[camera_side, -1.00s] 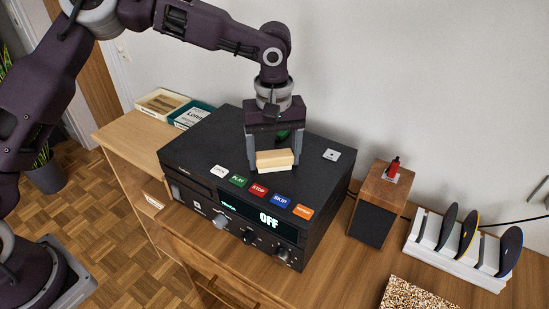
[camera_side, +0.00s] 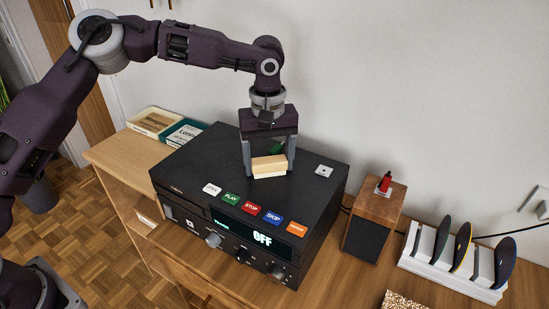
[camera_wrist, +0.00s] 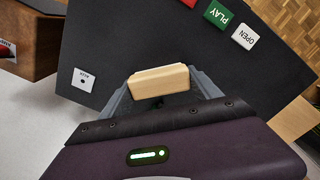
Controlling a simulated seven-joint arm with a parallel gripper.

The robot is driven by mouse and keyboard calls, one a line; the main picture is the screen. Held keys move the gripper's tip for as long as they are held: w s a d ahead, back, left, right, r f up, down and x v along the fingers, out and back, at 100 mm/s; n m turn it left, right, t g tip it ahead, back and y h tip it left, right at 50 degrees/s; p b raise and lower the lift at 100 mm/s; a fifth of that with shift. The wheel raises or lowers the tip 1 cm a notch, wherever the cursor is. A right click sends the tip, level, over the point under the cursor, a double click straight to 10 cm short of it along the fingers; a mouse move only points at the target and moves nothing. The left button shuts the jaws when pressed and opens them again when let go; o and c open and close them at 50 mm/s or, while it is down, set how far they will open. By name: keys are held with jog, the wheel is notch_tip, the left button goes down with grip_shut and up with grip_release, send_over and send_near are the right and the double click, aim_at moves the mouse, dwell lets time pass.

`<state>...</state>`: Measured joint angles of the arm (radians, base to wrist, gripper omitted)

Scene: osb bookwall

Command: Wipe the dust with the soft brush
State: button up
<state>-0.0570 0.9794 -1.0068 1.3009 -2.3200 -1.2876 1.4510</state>
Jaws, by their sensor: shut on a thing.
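My gripper (camera_side: 269,168) is shut on the soft brush (camera_side: 269,164), a pale wooden block with a lighter bristle strip on its underside. The brush also shows in the wrist view (camera_wrist: 158,81), between the two grey fingers. In the side view it is at or just above the black top of the player (camera_side: 225,160), behind the row of buttons. I cannot tell whether the bristles touch the top. No dust can be made out on the dark surface in either view.
Coloured buttons, including the red STOP button (camera_side: 251,208), line the player's front edge; a small white AUX plate (camera_side: 324,171) lies right of the brush. A wooden speaker (camera_side: 376,219) and a white rack (camera_side: 455,273) of discs stand right. Boxes (camera_side: 166,124) stand back left.

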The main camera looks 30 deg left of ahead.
aim_at(257, 185)
jog(key=shift+s, duration=2.4)
jog(key=shift+s+r, duration=0.1)
jog(key=shift+r, duration=0.05)
notch_tip(257, 185, up, 8)
